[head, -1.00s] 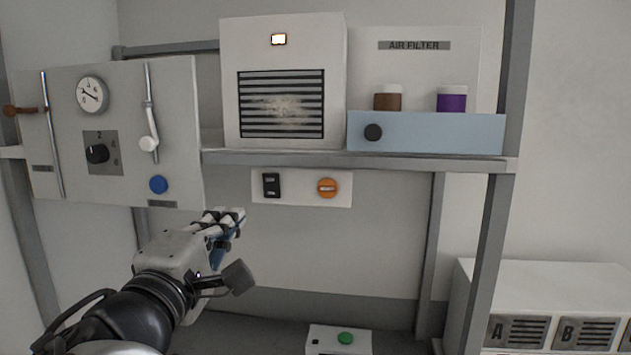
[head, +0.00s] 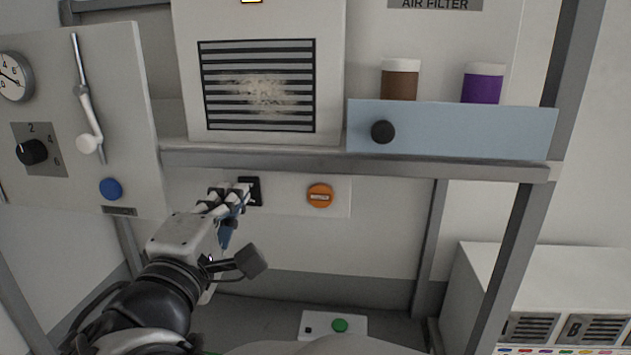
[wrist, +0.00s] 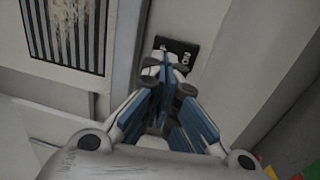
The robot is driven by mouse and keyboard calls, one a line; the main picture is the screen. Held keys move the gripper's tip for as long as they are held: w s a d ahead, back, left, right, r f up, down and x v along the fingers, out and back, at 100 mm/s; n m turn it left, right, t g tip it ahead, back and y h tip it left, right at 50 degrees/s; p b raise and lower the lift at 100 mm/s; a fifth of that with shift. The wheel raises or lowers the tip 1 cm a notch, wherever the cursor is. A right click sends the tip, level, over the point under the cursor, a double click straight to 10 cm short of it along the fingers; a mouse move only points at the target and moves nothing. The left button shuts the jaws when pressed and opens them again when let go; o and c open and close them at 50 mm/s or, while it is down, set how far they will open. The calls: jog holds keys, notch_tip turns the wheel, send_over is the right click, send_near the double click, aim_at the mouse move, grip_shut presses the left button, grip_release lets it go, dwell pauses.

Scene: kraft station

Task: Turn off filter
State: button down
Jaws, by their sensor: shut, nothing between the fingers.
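The air filter unit (head: 328,75) is a white box with a dusty dark grille on the shelf; its "AIR FILTER" label (head: 435,4) is at the right. A lit lamp (head: 252,1) is cut off by the top edge of the head view. Below the shelf, a white panel (head: 288,203) bears a black rocker switch (head: 256,194) and an orange knob (head: 320,195). My gripper (head: 240,192) is shut and empty, its tips at the switch and hiding its left part. In the wrist view the switch (wrist: 185,50) is just beyond the fingertips; contact is unclear.
The shelf edge (head: 360,167) runs just above my gripper. A blue drawer (head: 460,132) is on the shelf. A green button box (head: 333,326) lies low.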

jog(key=shift+w+r, duration=0.1)
jog(key=shift+w, duration=0.3)
jog(key=shift+s, duration=0.15)
jog(key=shift+w+r+g+p, duration=0.35)
jog(key=shift+g+p, duration=0.05)
jog(key=shift+p, duration=0.05)
jog(key=shift+d+f, duration=0.1)
jog(key=shift+f, duration=0.1)
